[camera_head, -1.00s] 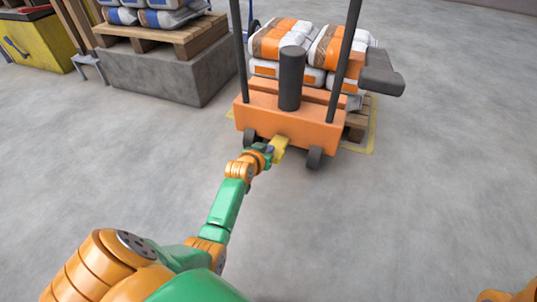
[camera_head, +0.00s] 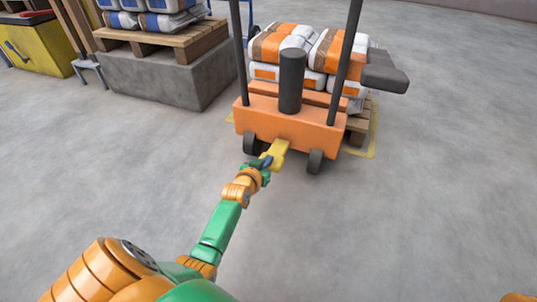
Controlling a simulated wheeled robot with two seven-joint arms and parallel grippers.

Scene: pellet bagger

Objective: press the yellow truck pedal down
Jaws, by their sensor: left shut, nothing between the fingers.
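The orange pallet truck (camera_head: 300,128) stands ahead with a dark upright cylinder, two dark posts and small dark wheels. Its yellow pedal (camera_head: 277,150) sticks out low from the near face, between the wheels. My left gripper (camera_head: 263,163) is shut and empty, at the near left end of the pedal and overlapping it in the picture. I cannot tell whether it touches the pedal. The fingertips are small and partly hard to make out. My right gripper does not show; only a bit of orange arm shows at the bottom right corner.
A wooden pallet with orange and white bags (camera_head: 285,45) is behind the truck, inside a yellow floor outline (camera_head: 374,135). A concrete block (camera_head: 160,75) carries another pallet with bags at the back left. A yellow cabinet (camera_head: 40,50) is at the far left. The near floor is clear.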

